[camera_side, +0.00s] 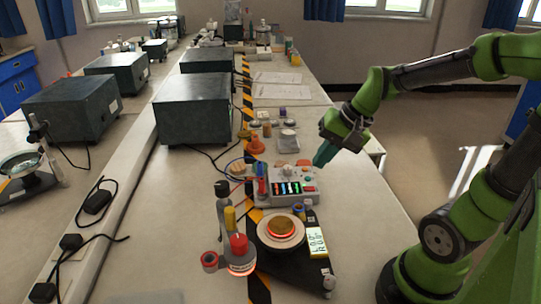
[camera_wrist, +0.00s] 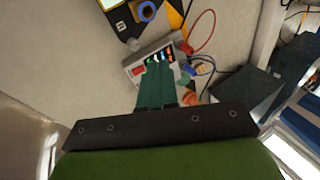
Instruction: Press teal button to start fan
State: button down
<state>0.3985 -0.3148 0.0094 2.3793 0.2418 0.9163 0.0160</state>
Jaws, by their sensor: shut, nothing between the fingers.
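In the wrist view my gripper (camera_wrist: 157,72) points towards the button row. I cannot make out a fan.
Dark grey cases (camera_side: 193,108) stand back left. Bench right of the box is clear.

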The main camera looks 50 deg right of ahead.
aim_at(308, 179)
jog(key=w+d+f+m+t+y, duration=0.2)
jog(key=w+d+f+m+t, duration=0.1)
jog(key=w+d+m, duration=0.5)
jog(key=d+m, duration=0.3)
jog(key=shift+w+f, duration=0.35)
jog(key=shift+f, duration=4.45)
jog(key=shift+f, duration=0.1)
jog(key=shift+f, duration=0.3)
